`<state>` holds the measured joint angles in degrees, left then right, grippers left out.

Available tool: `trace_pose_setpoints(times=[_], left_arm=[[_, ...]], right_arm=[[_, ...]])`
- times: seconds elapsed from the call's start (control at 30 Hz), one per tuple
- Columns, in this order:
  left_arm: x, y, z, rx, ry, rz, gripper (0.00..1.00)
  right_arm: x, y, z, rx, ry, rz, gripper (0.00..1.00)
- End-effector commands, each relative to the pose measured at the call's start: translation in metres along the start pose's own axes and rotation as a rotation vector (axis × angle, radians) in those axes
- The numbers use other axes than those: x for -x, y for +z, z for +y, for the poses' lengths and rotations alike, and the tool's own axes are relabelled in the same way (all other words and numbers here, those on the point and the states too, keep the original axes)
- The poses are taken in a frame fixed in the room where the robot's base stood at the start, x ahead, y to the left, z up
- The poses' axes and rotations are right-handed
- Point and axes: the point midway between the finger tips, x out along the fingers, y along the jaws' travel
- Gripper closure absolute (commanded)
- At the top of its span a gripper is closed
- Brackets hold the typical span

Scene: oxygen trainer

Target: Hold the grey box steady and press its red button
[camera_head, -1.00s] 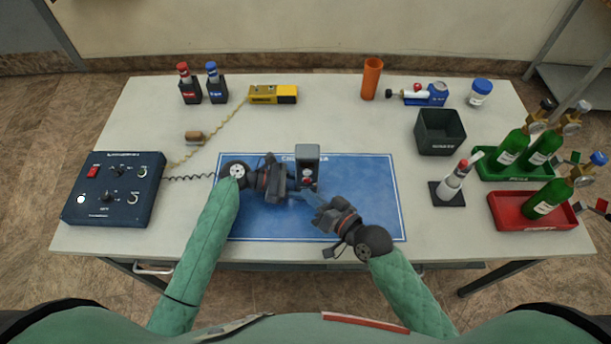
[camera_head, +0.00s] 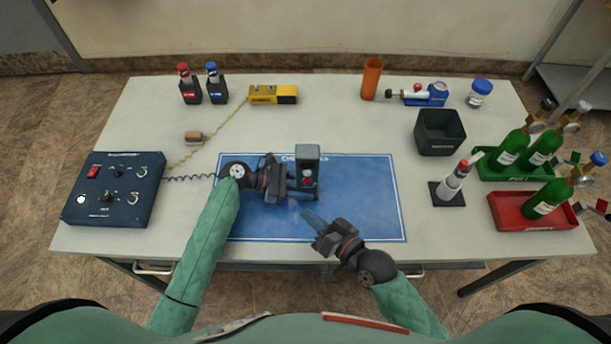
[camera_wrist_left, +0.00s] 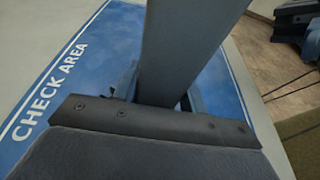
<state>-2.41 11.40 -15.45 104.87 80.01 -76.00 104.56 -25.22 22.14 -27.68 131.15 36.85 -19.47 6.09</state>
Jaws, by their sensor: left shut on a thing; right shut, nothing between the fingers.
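The grey box (camera_head: 307,155) stands upright on the blue check-area mat (camera_head: 365,215), with its red button (camera_head: 307,181) on the side facing me. My left gripper (camera_head: 290,183) is shut on the box from its left side. In the left wrist view the grey box (camera_wrist_left: 185,45) rises between the fingers, and its button is out of sight there. My right gripper (camera_head: 318,226) is shut and empty. It is in front of the box and a little to its right, apart from the button.
A dark control box (camera_head: 115,190) with a coiled cable stands at the left. The mat's right part is clear.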

Motion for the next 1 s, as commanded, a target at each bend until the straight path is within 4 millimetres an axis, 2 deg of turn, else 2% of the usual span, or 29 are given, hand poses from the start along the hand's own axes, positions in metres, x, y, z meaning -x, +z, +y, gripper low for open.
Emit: trace_pose_setpoints(times=[0.07, 0.1, 0.2, 0.23, 0.5, 0.63, 0.77, 1.0], left_arm=[[0.0, 0.001, 0.0, 0.0, 0.0, 0.0, 0.71], [0.0, 0.001, 0.0, 0.0, 0.0, 0.0, 0.56], [0.0, 0.0, 0.0, 0.0, 0.0, 0.0, 0.37], [0.0, 0.0, 0.0, 0.0, 0.0, 0.0, 0.33], [0.0, 0.0, 0.0, 0.0, 0.0, 0.0, 0.33], [0.007, 0.0, 0.0, 0.0, 0.001, 0.001, 0.33], [0.025, -0.001, 0.001, -0.001, 0.002, 0.003, 0.33], [0.071, -0.001, 0.0, 0.0, 0.001, 0.003, 0.33]], right_arm=[[0.0, 0.0, 0.0, 0.0, 0.0, 0.0, 1.0], [0.0, 0.0, 0.0, 0.0, 0.0, 0.0, 1.0], [0.0, 0.0, 0.0, 0.0, 0.0, 0.0, 1.0], [0.0, 0.0, 0.0, 0.0, 0.0, 0.0, 1.0], [0.0, 0.0, 0.0, 0.0, 0.0, 0.0, 1.0], [0.0, 0.0, 0.0, 0.0, 0.0, 0.0, 1.0], [0.0, 0.0, 0.0, 0.0, 0.0, 0.0, 1.0], [0.0, 0.0, 0.0, 0.0, 0.0, 0.0, 1.0]])
